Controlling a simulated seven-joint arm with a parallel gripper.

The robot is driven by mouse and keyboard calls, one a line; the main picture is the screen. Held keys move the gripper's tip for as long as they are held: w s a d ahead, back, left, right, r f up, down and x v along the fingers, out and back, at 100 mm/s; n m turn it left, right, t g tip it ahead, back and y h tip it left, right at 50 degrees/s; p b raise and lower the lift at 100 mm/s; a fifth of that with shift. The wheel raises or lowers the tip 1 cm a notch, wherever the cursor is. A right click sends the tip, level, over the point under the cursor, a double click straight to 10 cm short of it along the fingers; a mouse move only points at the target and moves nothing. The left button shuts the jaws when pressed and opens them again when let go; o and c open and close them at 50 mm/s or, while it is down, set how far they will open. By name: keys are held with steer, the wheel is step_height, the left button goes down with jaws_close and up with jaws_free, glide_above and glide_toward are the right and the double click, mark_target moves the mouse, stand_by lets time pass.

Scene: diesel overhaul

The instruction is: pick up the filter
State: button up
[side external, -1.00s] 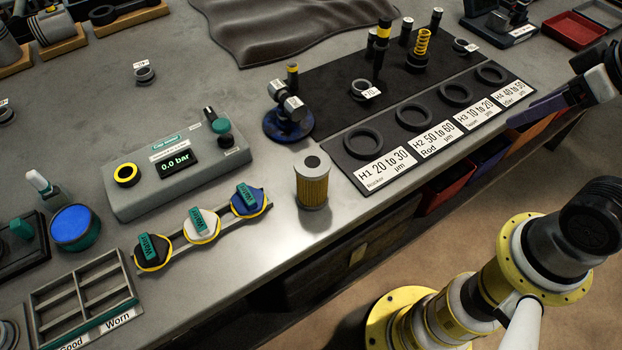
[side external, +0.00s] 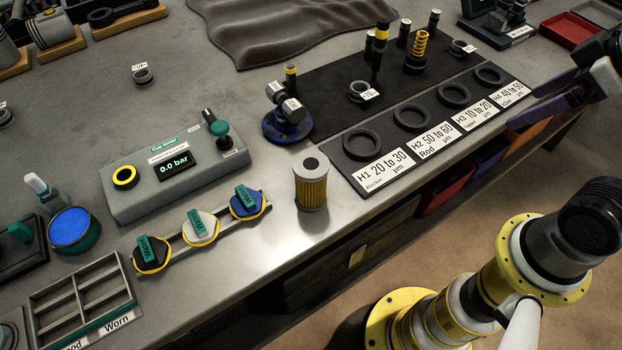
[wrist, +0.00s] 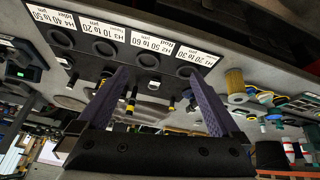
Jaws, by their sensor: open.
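The filter (side external: 311,186) is a yellow-gold pleated cylinder with a grey top and a dark centre hole. It stands upright near the front edge of the grey bench, left of the H1 label. In the wrist view the filter (wrist: 235,82) shows at the right, outside the jaws. My gripper (side external: 540,100) is at the far right of the side view, partly cut off by the frame and well apart from the filter. In the wrist view my gripper (wrist: 155,76) has its two purple fingers spread, with nothing held between them.
A black mat (side external: 332,97) with labelled rings and upright parts lies right of the filter. A blue-based fitting (side external: 286,122) stands close behind it. Rotary valves (side external: 200,227) and a pressure box (side external: 175,170) are to the left. Open drawers (side external: 445,190) sit below the edge.

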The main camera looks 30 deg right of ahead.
steer(key=w+a+r+n, duration=0.3)
steer(key=w+r+n, duration=0.2)
steer(key=w, duration=0.1)
steer(key=n+g, duration=0.6)
steer(key=n, duration=0.5)
glide_above(312, 162)
step_height(312, 162, down, 9)
steer(key=shift+w+f, duration=0.1)
steer(key=shift+f, duration=0.1)
step_height(312, 162, down, 8)
steer(key=shift+s+a+f, duration=0.1)
steer(key=shift+f, duration=1.3)
steer(key=shift+s+a+f, duration=0.1)
steer(key=shift+f, duration=1.25)
steer(key=shift+r, duration=0.1)
steer(key=c, duration=1.4)
